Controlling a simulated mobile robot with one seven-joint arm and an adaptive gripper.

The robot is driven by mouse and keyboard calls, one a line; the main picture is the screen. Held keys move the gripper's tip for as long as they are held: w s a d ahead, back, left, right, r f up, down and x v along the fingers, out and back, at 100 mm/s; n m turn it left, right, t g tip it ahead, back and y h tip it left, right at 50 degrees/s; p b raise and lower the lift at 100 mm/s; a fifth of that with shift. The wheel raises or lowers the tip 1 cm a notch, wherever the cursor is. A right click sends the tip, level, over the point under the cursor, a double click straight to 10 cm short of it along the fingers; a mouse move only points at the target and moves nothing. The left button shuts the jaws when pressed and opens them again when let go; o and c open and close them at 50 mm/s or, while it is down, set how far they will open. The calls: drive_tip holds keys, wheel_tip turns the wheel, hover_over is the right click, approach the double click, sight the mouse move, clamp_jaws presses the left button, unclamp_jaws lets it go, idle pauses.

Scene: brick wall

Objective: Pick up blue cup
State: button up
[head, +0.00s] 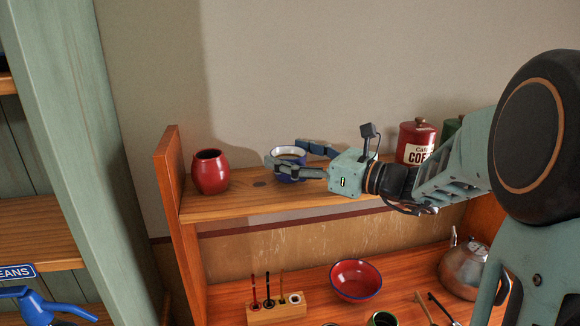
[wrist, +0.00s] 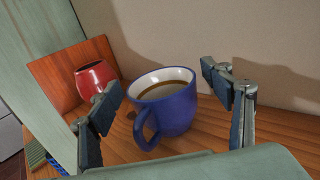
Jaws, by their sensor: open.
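The blue cup (wrist: 172,112) stands upright on the wooden shelf, with a pale inside and a brown band or liquid within. Its handle points toward the wrist camera, a little left. In the head view the cup (head: 289,157) is partly hidden by my gripper (head: 292,158). My gripper is open, with one finger on each side of the cup. In the wrist view the gripper (wrist: 165,105) has its left finger near the handle side and its right finger apart from the cup, with a visible gap. I cannot tell whether the left finger touches it.
A red vase (head: 210,172) stands left of the cup, near the upright end board (head: 172,165). A red coffee canister (head: 416,140) stands behind my arm. Below are a red bowl (head: 356,280), a kettle (head: 465,268) and a wooden holder (head: 275,310). The wall is close behind the cup.

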drive_tip(key=c, duration=1.3)
drive_tip(key=shift+r, duration=0.15)
